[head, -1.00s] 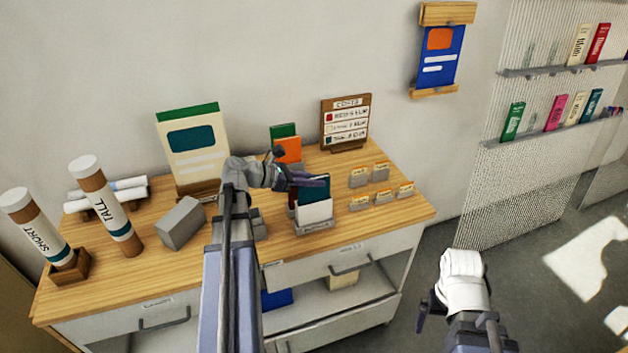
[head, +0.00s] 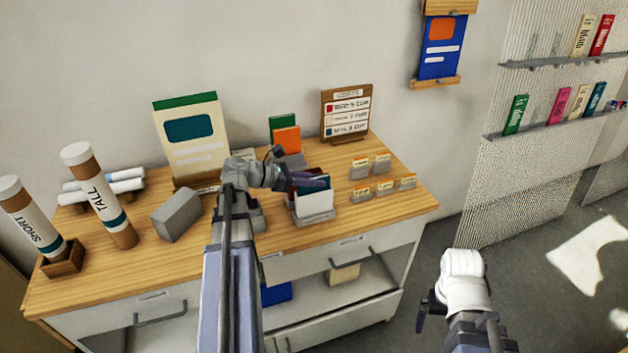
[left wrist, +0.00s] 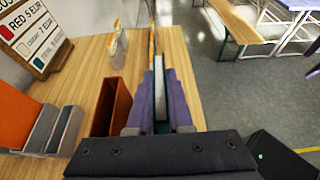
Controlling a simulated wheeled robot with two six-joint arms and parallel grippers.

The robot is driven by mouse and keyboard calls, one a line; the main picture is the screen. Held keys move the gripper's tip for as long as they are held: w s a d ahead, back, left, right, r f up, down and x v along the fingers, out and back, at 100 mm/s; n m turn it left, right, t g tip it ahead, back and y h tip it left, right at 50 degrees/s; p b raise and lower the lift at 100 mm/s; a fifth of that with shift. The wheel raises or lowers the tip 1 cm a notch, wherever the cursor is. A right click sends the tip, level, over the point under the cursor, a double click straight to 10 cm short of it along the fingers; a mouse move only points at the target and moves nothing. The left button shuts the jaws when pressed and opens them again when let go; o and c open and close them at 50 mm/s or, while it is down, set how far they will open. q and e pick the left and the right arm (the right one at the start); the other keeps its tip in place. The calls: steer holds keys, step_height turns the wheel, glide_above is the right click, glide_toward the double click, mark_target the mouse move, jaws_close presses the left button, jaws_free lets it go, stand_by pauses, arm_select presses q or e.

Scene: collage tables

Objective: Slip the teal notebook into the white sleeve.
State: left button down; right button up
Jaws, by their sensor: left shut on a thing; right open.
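The white sleeve (head: 314,204) stands upright in a grey holder near the front right of the wooden tabletop. The teal notebook (head: 322,187) is upright with its lower part inside the sleeve, and only a short strip shows above the sleeve's edge. My left gripper (head: 313,181) is shut on the notebook's upper part, close above the sleeve. In the left wrist view, the notebook's edge (left wrist: 161,95) sits between the two purple fingers. My right gripper (head: 428,308) is open and empty, off to the right of the table over the floor.
A dark red sleeve (left wrist: 111,105) stands beside the fingers. Orange and green books (head: 286,139) stand behind. Small card holders (head: 370,180) are to the right, a grey block (head: 177,215) to the left. A price sign (head: 345,115) stands at the back.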

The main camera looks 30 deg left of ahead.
arm_select(q)
steer(key=shift+f+b, duration=0.45)
steer(key=shift+f, duration=0.15)
steer(key=c, duration=0.8)
jaws_free()
steer(key=shift+o, duration=0.2)
steer(key=p+v, duration=0.3)
steer(key=v, duration=0.4)
steer(key=shift+s+a, duration=0.3)
steer(key=shift+r, duration=0.1)
